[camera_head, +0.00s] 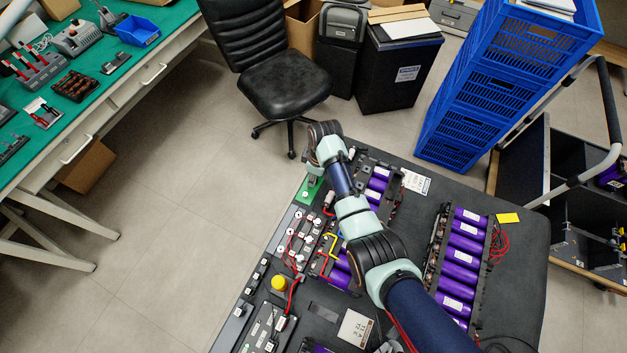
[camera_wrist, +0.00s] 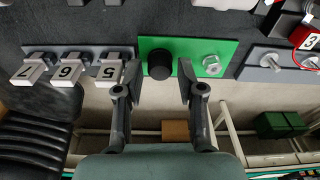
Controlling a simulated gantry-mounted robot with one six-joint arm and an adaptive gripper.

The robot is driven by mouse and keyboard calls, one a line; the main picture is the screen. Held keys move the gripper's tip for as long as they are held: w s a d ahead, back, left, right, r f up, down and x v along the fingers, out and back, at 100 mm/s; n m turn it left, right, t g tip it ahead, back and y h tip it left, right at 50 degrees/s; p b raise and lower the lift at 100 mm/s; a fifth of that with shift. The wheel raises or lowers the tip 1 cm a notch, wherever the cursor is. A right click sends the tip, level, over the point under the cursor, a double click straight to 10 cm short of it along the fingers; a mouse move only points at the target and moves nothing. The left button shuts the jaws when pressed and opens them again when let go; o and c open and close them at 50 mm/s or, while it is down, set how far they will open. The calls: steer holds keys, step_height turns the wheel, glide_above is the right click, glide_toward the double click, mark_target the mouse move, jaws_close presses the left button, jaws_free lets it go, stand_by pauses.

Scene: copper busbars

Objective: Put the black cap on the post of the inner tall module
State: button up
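The black cap (camera_wrist: 160,64) is round and sits on a green plate (camera_wrist: 229,50) in the wrist view. A bare silver bolt with a nut (camera_wrist: 211,65) stands on the plate to its right. My gripper (camera_wrist: 160,80) is open, with one finger on each side of the cap and a visible gap to both. In the head view the green plate (camera_head: 307,191) lies at the table's left edge, and my arm hides most of the gripper. I cannot tell which module is the inner tall one; posts (camera_wrist: 272,61) show on a grey plate at the right of the wrist view.
Numbered white tags 7, 6 and 5 (camera_wrist: 108,72) hang left of the green plate. Purple-cell modules (camera_head: 460,256) lie on the dark table. A yellow knob (camera_head: 279,283) stands near its left edge. A chair (camera_head: 278,88) and blue crates (camera_head: 485,85) stand beyond.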

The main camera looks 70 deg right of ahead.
steer(key=c, duration=0.6)
step_height(320, 180, up, 5)
steer(key=p, duration=0.5)
steer(key=shift+r, duration=0.15)
